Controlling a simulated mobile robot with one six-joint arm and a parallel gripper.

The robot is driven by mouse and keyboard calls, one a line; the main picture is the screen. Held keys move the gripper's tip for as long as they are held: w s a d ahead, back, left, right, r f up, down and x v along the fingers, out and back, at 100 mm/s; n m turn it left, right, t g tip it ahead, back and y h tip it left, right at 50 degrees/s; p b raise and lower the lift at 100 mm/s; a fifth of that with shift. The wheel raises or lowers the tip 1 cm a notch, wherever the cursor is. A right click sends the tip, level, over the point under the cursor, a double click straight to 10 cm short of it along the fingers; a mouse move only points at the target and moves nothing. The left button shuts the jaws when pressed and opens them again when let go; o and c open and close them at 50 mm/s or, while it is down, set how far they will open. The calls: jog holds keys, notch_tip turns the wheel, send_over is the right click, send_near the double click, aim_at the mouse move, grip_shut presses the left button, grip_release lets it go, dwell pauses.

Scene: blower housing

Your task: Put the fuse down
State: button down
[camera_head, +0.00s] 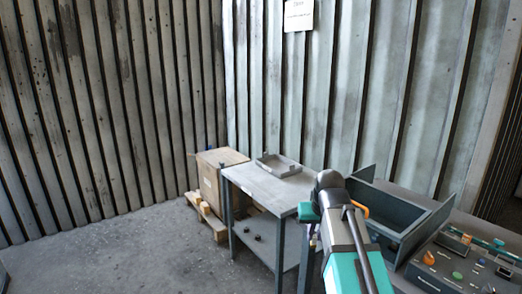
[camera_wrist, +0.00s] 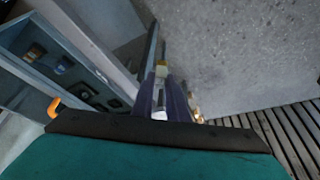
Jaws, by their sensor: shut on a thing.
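My gripper shows in the wrist view (camera_wrist: 161,90), its two dark purple fingers close together around a small pale piece, which I take to be the fuse (camera_wrist: 160,99). The fuse is mostly hidden between the fingers, so its full shape cannot be told. In the head view, my gripper (camera_head: 313,232) is largely hidden behind my own wrist, by the right front side of the grey table (camera_head: 262,187). The fuse cannot be made out clearly there. In the wrist view, grey floor shows beyond the fingers.
A shallow grey tray (camera_head: 278,166) sits on the table's far part. At right are an open grey housing (camera_head: 408,214) and a control panel (camera_head: 455,265) with several knobs. Open floor (camera_head: 150,250) lies left.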

jog(key=shift+s, duration=0.1)
jog(key=s+f, duration=0.5)
jog(key=f, duration=0.1)
jog(key=shift+f, duration=0.35)
jog(key=shift+a, duration=0.1)
dwell(0.4)
